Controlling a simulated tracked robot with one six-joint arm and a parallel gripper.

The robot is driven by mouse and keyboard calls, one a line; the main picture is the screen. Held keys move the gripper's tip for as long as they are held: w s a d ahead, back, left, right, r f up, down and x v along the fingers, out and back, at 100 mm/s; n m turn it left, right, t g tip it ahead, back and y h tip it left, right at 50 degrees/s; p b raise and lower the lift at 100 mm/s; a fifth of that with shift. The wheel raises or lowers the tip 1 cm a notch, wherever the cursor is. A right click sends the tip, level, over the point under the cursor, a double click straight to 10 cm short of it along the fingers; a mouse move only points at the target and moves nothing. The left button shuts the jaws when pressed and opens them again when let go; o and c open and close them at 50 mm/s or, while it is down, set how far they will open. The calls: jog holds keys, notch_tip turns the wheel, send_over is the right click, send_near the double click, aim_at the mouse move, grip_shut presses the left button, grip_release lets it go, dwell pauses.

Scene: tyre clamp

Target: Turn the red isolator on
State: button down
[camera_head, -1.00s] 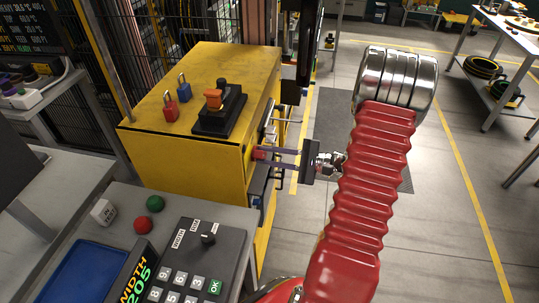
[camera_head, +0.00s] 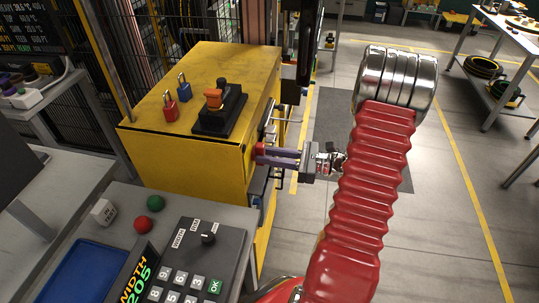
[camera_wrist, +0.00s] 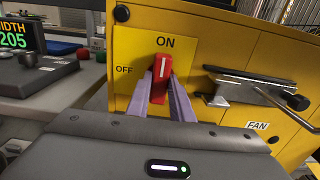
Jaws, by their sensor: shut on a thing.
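The red isolator (camera_wrist: 162,78) is a red handle on the front of the yellow cabinet, on a yellow plate marked ON above it and OFF to its left. Its white line points up towards ON. In the head view only a bit of the isolator (camera_head: 260,149) shows at the fingertips. My gripper (camera_wrist: 161,92) is shut on the handle, one purple-grey finger on each side. In the head view my gripper (camera_head: 266,156) reaches left to the cabinet front.
A metal handle (camera_wrist: 252,90) juts out right of the isolator, above a FAN label (camera_wrist: 257,125). A keypad desk (camera_head: 240,213) stands nearer.

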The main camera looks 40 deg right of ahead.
jog(key=shift+a, duration=0.1)
dwell(0.4)
jog(key=c, duration=1.6)
grip_release()
jog(key=shift+o, duration=0.2)
jog(key=v, duration=1.4)
jog(key=shift+w+f, duration=0.1)
